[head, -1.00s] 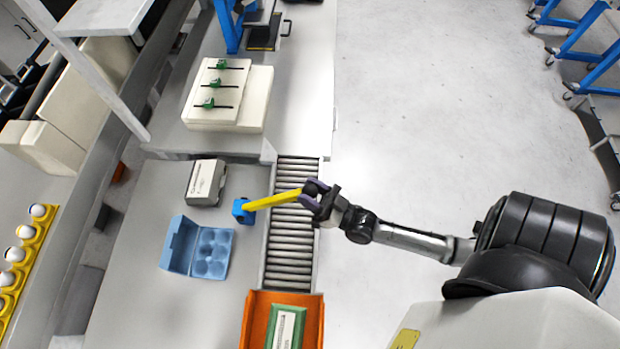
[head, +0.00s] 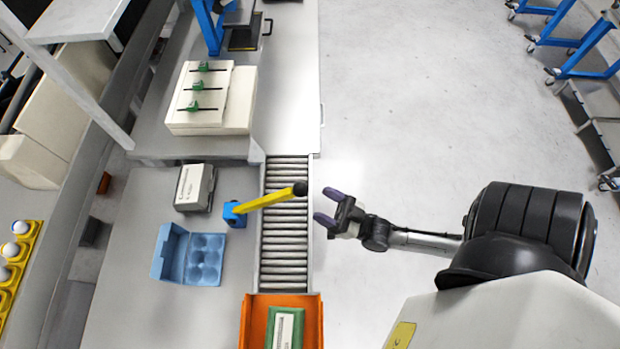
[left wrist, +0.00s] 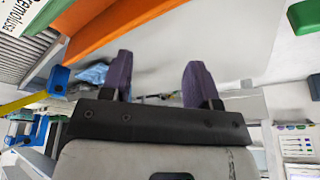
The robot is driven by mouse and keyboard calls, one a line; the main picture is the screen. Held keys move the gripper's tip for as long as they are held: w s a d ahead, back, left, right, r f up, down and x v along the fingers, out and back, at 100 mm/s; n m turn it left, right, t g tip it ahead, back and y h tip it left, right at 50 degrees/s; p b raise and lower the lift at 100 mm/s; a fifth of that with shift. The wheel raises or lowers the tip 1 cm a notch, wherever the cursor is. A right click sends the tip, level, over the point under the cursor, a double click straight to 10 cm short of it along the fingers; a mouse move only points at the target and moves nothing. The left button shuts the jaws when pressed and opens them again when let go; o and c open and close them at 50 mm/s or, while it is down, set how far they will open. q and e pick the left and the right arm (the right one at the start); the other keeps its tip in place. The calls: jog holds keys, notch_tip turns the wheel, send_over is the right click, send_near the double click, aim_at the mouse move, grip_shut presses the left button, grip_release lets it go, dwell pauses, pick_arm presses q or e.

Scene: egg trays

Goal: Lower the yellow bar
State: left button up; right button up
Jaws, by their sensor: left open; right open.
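The yellow bar (head: 265,200) runs from a blue mount (head: 234,214) on the table out over the roller conveyor, ending in a black knob (head: 300,188). My right gripper (head: 328,207) is open and empty just right of the knob, apart from it. In the left wrist view my left gripper (left wrist: 157,78) is open, with nothing between its fingers. The yellow bar (left wrist: 18,104) also shows at the left edge of that view, beside its blue mount (left wrist: 58,78). The left gripper is not in the head view.
The roller conveyor (head: 284,240) leads to an orange bin (head: 254,320) holding a green-edged box.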

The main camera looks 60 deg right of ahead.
jog(key=v, duration=0.6)
jog(key=shift+s+b, duration=0.2)
jog(key=shift+b, duration=0.25)
jog(key=shift+f, duration=0.1)
